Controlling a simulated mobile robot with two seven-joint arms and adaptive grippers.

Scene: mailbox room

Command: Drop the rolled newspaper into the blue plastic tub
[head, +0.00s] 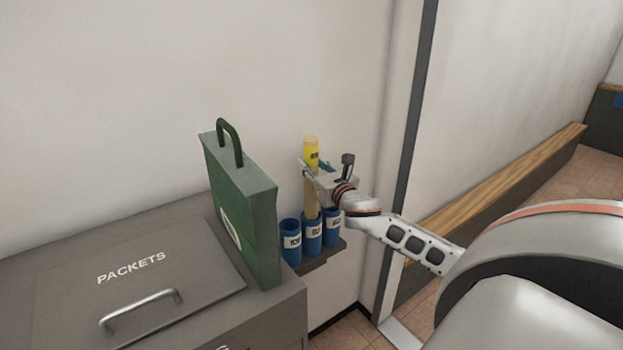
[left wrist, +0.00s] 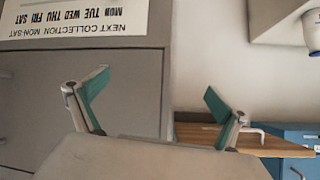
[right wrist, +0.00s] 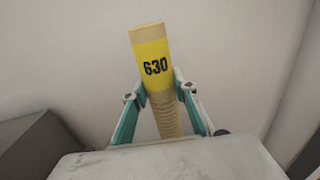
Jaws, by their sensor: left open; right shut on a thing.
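My right gripper (head: 318,172) is shut on an upright beige roll with a yellow band (head: 311,152). The right wrist view shows the band (right wrist: 155,68) marked 630 and a ribbed lower part between the fingers. I cannot tell if this is the rolled newspaper. Its lower part reaches down to the middle blue holder (head: 311,238); whether its end is inside is not clear. This holder stands between two like it, left (head: 291,242) and right (head: 332,228), all with white labels. No larger blue tub is clearly seen. My left gripper (left wrist: 155,110) is open and empty.
A tall green box with a handle (head: 250,215) stands left of the holders on the grey PACKETS cabinet (head: 60,290). The holders sit on a small dark shelf (head: 322,256) by the wall. A wooden bench (head: 500,182) lies beyond the dark post (head: 411,130).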

